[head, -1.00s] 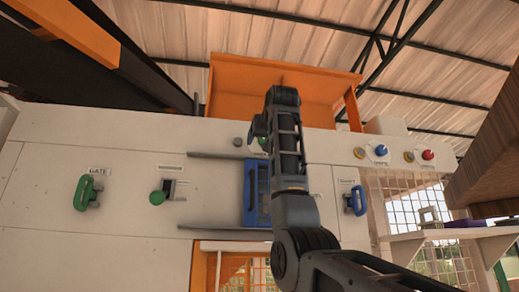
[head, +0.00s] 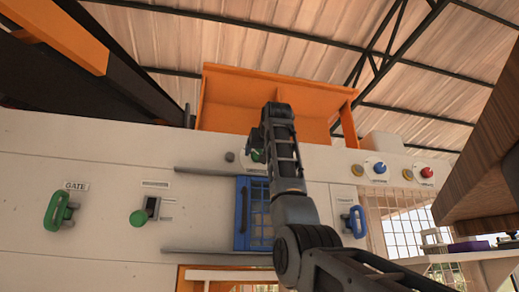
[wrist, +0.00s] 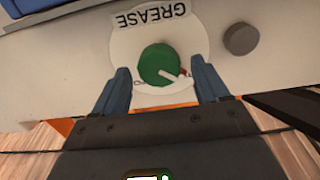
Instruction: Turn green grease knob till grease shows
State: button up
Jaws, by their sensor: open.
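The green grease knob (wrist: 159,64) sits on a round pale plate marked GREASE in the wrist view, with a white pointer line and a small red mark by its rim. In the head view, a sliver of the knob (head: 257,156) shows beside my arm. My gripper (wrist: 160,80) is open, its two blue-grey fingers on either side of the knob, with a gap visible on each side. I cannot tell how deep the fingers reach. No grease can be made out.
A grey round button (wrist: 241,39) is beside the plate. The panel also carries a green GATE handle (head: 60,211), a green-knobbed lever (head: 138,217), a blue mesh door (head: 242,212) and a blue handle (head: 357,222). A wooden box-like shape (head: 480,165) hangs at right.

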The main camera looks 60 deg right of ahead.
jog(key=c, duration=1)
jog(key=m, duration=0.9)
jog(key=shift+d+m, duration=0.1)
jog(key=shift+m, duration=0.2)
jog(key=m, duration=0.9)
jog(key=shift+s+d+f, duration=0.1)
jog(key=shift+s+f, duration=0.05)
jog(key=shift+f, duration=0.2)
jog(key=shift+m, duration=0.3)
